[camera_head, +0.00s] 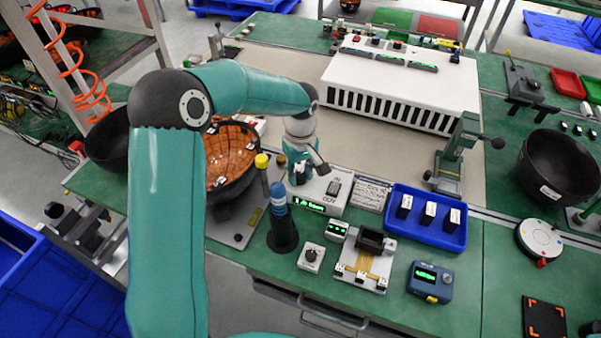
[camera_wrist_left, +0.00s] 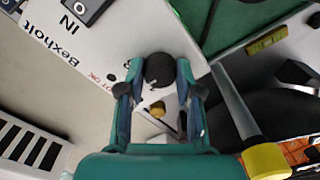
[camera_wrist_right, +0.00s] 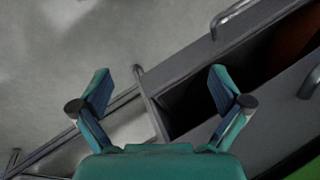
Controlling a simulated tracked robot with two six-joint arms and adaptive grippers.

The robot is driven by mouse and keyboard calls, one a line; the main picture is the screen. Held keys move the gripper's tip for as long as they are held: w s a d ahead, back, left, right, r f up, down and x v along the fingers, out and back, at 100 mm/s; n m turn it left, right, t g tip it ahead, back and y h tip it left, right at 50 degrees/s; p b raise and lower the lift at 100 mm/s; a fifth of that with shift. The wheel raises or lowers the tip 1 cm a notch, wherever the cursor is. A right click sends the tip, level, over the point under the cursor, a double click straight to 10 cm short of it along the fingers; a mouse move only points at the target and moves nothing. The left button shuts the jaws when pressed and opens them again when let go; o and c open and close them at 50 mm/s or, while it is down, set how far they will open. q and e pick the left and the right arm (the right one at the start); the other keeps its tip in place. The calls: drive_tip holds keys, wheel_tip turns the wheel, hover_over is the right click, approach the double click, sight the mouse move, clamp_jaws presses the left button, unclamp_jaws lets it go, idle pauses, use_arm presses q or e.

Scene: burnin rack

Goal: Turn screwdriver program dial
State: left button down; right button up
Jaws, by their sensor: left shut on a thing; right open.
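The white controller box (camera_head: 325,207) with a lit green display and the letters IN and OUT stands on the green bench. My left gripper (camera_head: 302,172) reaches down onto its left end. In the left wrist view, the fingers of my left gripper (camera_wrist_left: 158,88) are shut around a round black dial (camera_wrist_left: 160,68) on the white box (camera_wrist_left: 120,45). The dial's marks are mostly hidden. My right gripper (camera_wrist_right: 158,85) is open and empty, above the bench front and grey floor; it is out of the head view.
A blue-topped screwdriver (camera_head: 280,205) stands in a black holder just in front of the box. A black bowl with orange lining (camera_head: 228,160) is to the left. A blue tray (camera_head: 430,232) stands to the right. A small knob box (camera_head: 311,256) is in front.

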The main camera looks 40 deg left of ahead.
sight(301, 175)
use_arm(q)
drive_tip(key=c, duration=0.8)
unclamp_jaws()
drive_tip(key=shift+w, duration=0.1)
drive_tip(key=shift+o, duration=0.2)
drive_tip(key=shift+r, duration=0.2)
wheel_tip(301, 175, up, 12)
drive_tip(key=shift+f, duration=0.2)
